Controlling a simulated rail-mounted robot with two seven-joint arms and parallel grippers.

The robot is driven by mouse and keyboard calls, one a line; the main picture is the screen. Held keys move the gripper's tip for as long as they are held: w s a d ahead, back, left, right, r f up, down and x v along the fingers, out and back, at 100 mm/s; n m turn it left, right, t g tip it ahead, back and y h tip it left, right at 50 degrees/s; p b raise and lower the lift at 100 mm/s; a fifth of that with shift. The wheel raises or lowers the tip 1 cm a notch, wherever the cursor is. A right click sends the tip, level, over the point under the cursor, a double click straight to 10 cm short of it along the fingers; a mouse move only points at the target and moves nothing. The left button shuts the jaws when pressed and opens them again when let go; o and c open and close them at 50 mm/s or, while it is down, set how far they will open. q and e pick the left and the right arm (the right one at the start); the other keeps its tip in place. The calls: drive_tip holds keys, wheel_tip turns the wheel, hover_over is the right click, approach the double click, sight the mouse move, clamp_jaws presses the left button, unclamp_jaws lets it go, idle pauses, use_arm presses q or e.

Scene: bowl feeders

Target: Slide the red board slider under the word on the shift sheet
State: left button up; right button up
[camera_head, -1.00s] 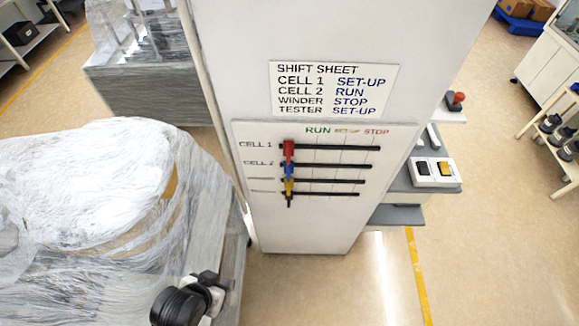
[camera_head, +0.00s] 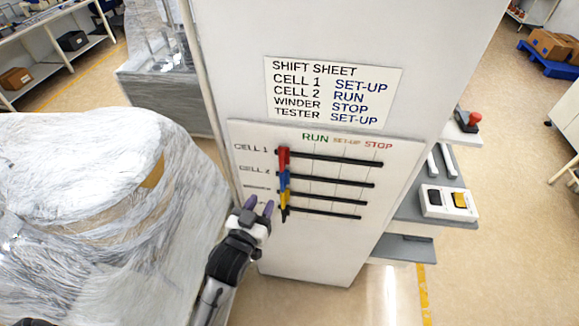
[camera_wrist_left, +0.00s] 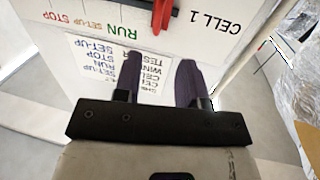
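The red slider (camera_head: 283,158) sits at the left end of the top slot, in the CELL 1 row of the white board (camera_head: 400,150), left of the RUN heading. It also shows at the top of the left wrist view (camera_wrist_left: 163,15). The shift sheet (camera_head: 333,90) above the board reads SET-UP for CELL 1, RUN for CELL 2, STOP for WINDER and SET-UP for TESTER. My left gripper (camera_head: 259,205) is open and empty, below and left of the red slider, apart from it. Its two dark fingers show spread in the wrist view (camera_wrist_left: 160,65). My right gripper is not in view.
A blue slider (camera_head: 284,181) and a yellow slider (camera_head: 285,199) sit below the red one at the left of lower slots. A plastic-wrapped load (camera_head: 80,200) stands close on the left. Grey shelves with a switch box (camera_head: 447,203) stick out right of the panel.

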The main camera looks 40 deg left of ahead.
sight(281, 167)
use_arm(q)
drive_tip(key=x, duration=0.4)
drive_tip(key=p+x, duration=0.1)
drive_tip(key=x, duration=0.4)
drive_tip(key=r+p+x, duration=0.1)
drive_tip(key=x, duration=0.3)
drive_tip(key=shift+w+a, duration=0.1)
drive_tip(key=shift+w, duration=0.3)
clamp_jaws()
